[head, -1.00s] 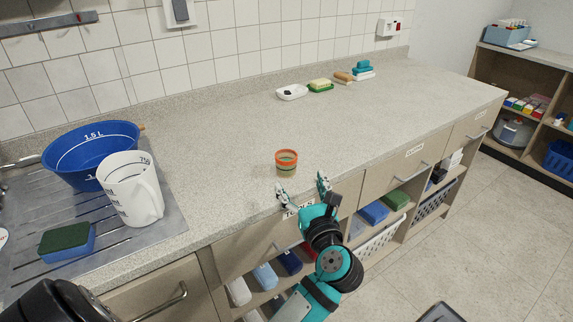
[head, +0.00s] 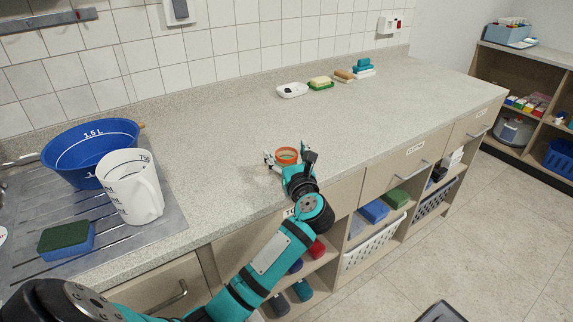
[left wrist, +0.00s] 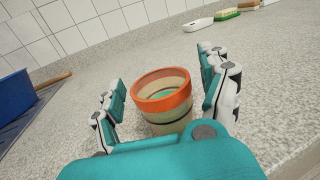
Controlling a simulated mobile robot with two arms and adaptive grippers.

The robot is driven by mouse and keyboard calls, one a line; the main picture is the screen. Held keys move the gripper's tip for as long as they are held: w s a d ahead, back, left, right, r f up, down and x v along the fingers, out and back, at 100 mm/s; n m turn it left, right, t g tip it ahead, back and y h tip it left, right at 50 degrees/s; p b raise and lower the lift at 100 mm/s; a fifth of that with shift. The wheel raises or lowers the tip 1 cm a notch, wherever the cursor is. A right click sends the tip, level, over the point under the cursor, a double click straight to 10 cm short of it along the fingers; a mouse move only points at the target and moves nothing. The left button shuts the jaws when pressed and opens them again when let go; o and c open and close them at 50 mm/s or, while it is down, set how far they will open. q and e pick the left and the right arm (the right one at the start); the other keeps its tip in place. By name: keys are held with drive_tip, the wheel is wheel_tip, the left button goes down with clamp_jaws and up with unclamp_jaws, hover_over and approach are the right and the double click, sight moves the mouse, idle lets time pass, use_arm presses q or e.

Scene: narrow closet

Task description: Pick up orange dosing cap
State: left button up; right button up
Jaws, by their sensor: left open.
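The orange dosing cap (head: 287,155) stands upright on the counter near its front edge, with its lower part hidden by my gripper in the head view. In the left wrist view the cap (left wrist: 163,98) shows an orange rim, a paler banded body and an open top. My left gripper (head: 288,158) is open, with one finger on each side of the cap. My right gripper is not in view.
A blue bowl (head: 92,150), a white measuring jug (head: 131,188) and a sponge (head: 66,240) stand on the drainer at left. Soap dishes (head: 292,91) and brushes sit at the back. The counter (head: 220,130) around the cap is clear.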

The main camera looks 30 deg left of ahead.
use_arm(q)
drive_tip(key=c, duration=1.3)
drive_tip(key=shift+r, duration=0.15)
